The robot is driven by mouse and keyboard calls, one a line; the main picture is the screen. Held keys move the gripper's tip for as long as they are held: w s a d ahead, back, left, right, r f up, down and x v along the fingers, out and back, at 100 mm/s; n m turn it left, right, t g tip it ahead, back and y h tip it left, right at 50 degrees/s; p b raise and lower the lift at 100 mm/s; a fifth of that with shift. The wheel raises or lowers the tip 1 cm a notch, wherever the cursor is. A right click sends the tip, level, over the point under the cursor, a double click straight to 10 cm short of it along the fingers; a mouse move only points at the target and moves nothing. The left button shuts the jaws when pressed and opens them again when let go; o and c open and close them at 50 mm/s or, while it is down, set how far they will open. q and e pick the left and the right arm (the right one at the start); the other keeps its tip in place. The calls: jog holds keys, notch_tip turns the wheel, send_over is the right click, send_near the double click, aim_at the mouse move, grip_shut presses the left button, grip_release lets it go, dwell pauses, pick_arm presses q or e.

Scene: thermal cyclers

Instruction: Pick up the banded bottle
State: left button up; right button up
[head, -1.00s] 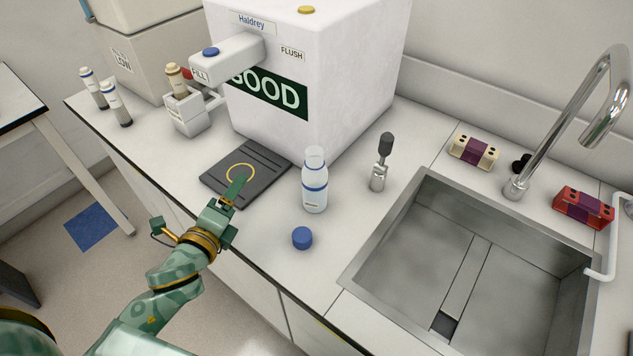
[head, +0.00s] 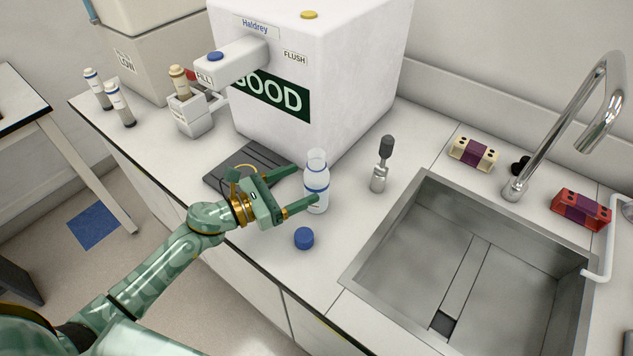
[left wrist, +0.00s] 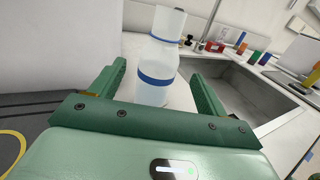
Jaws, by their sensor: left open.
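The banded bottle (head: 316,182), white with a blue band and a clear open neck, stands upright on the counter in front of the large white dispenser. My left gripper (head: 306,187) is open, its two fingers reaching toward the bottle from the left. In the left wrist view the bottle (left wrist: 157,76) shows between the two open fingers (left wrist: 160,88), near their tips. My right gripper is not in view.
A blue cap (head: 304,238) lies just in front of the bottle. A grey-handled tool (head: 381,165) stands to the right, beside the sink (head: 420,225). Capped tubes (head: 120,104) stand at the left.

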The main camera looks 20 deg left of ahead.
aim_at(324, 174)
pick_arm(q)
jog(key=x, duration=0.7)
jog(key=shift+w+p, duration=0.15)
jog(key=shift+p, duration=0.2)
jog(key=c, duration=1.1)
